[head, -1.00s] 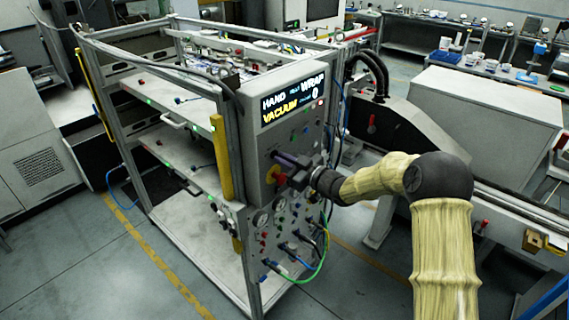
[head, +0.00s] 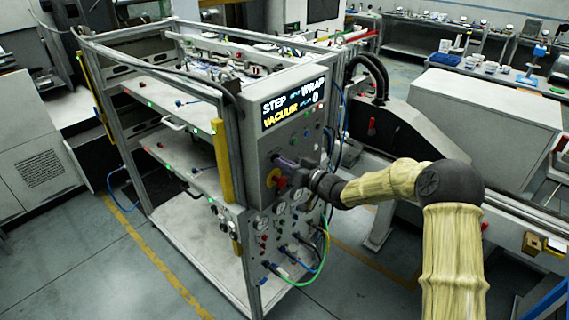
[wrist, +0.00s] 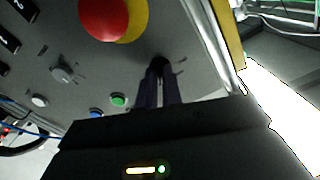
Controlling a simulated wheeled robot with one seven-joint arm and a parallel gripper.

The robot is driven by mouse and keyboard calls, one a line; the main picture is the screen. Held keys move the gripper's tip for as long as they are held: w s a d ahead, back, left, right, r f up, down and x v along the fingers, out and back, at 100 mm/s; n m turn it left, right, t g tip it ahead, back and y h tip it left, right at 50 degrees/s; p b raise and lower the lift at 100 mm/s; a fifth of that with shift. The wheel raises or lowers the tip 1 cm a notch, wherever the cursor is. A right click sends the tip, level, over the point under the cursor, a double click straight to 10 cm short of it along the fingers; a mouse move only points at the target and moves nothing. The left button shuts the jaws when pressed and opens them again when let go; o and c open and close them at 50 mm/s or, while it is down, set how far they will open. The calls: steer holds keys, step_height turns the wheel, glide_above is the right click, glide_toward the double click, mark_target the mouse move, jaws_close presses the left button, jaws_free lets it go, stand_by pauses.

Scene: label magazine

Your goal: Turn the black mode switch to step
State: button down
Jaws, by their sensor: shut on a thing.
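The black mode switch (wrist: 160,63) shows in the wrist view at the tips of my gripper's dark fingers, on the grey control panel (head: 258,148). My gripper (wrist: 158,80) is shut on the switch, which is mostly covered by the fingers. In the head view my gripper (head: 282,161) reaches the panel from the right, just above the red stop button; the switch itself is hidden there. The display (head: 293,103) at the panel's top reads STEP and WRAP on its upper line and VACUUM below.
The red stop button (wrist: 103,18) on its yellow plate (wrist: 137,20) sits close beside the fingers. Green (wrist: 118,99) and blue (wrist: 96,112) buttons are near too. Gauges and hoses (head: 312,252) are below. A metal frame with shelves (head: 180,155) stands left.

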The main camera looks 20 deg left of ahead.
steer(key=shift+f, duration=0.1)
steer(key=c, duration=1.6)
jaws_free()
steer(key=shift+o, duration=0.2)
steer(key=b+v, duration=0.6)
steer(key=v, duration=1.1)
steer(key=shift+d, duration=0.2)
